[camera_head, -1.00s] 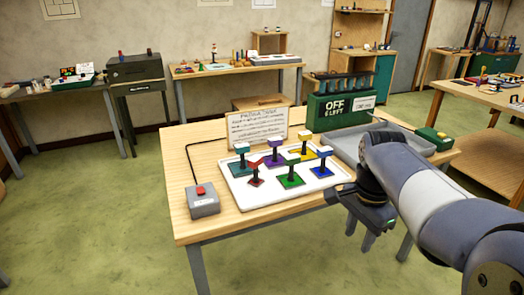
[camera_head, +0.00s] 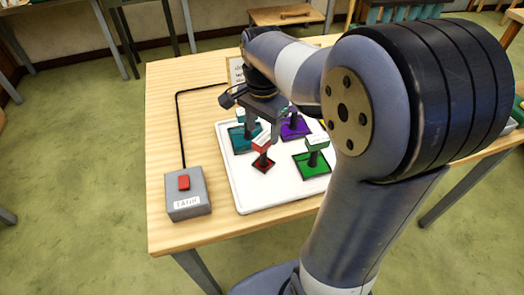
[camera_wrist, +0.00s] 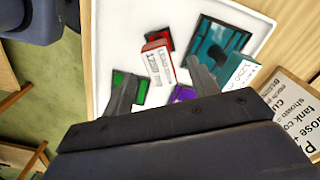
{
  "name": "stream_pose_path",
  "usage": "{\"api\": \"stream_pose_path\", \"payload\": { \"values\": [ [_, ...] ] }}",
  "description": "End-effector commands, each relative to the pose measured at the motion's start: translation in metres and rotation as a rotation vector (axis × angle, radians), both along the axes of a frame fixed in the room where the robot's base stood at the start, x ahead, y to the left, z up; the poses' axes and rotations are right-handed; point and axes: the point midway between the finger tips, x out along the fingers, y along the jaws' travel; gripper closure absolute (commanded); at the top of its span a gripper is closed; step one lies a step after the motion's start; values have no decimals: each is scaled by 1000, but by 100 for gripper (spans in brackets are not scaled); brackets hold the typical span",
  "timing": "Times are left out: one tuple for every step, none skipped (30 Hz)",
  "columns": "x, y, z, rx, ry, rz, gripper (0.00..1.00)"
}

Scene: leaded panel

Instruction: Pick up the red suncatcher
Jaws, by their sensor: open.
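The red suncatcher (camera_head: 262,164) stands upright on the white tray (camera_head: 244,197), with a small red diamond base, a dark post and a red-and-white tag on top. It also shows in the wrist view (camera_wrist: 157,59), between and beyond the fingertips. My gripper (camera_head: 265,126) is open and empty above the tray, just above and behind the red suncatcher in the head view. In the wrist view my gripper's fingers (camera_wrist: 163,84) are spread on either side of the tag's line. Whether they touch it, I cannot tell.
A teal piece (camera_head: 241,139), a purple piece (camera_head: 294,127) and a green piece (camera_head: 313,164) stand close around the red one. A grey TANK box (camera_head: 187,193) with a red button sits at left, with a cable. My arm hides the tray's right side.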

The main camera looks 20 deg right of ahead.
Motion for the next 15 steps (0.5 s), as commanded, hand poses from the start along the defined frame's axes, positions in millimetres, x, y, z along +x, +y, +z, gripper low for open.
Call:
{"api": "stream_pose_path", "payload": {
  "values": [
    [-1,0,-7,0,2,0,44],
    [-1,0,-10,0,2,0,44],
    [-1,0,-14,0,1,0,44],
    [-1,0,-16,0,1,0,44],
    [-1,0,-17,0,1,0,44],
    [-1,-1,-19,0,1,0,44],
    [-1,-1,-22,-1,1,0,44],
    [-1,-2,-25,0,1,-1,44],
    [-3,-3,-30,0,4,-1,44],
    [-3,-4,-35,0,4,0,44],
    [-4,-5,-39,0,4,0,44],
    [-5,-6,-46,0,5,0,44],
    [-5,-7,-50,0,4,-1,44],
    [-5,-6,-55,0,4,0,44],
    [-4,-6,-60,0,2,0,44]
  ]
}}
